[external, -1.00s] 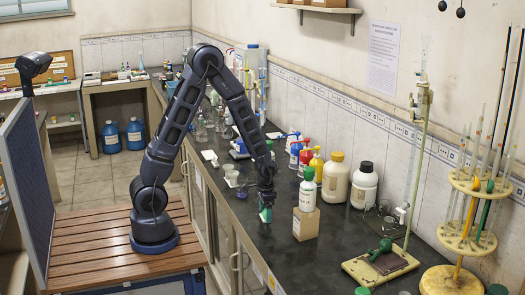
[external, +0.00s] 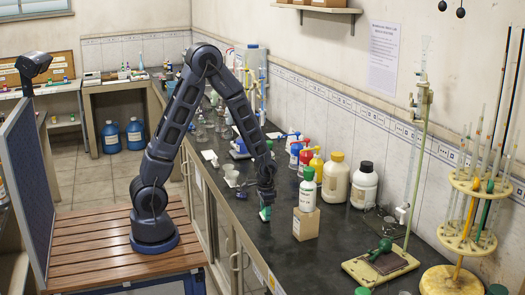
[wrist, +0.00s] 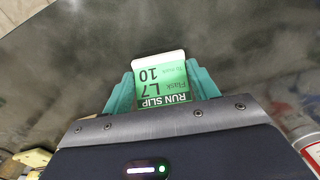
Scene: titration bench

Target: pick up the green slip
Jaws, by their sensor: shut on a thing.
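The green slip (wrist: 162,84) is a small card with a white top edge, printed "RUN SLIP", "L7" and "Flask 10". It stands between the two teal fingers of my gripper (wrist: 161,92) in the wrist view. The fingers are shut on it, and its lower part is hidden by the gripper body. In the external view my gripper (external: 265,211) points down close to the dark bench top, near its front edge. The slip is too small there to tell apart from the teal fingers, and I cannot tell whether it touches the bench.
A white bottle with a green cap (external: 307,188) stands on a cardboard box (external: 305,223) just right of my gripper. Wash bottles and larger jars (external: 335,178) stand behind. A burette stand (external: 381,264) is farther right. The dark bench (external: 270,250) in front is bare.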

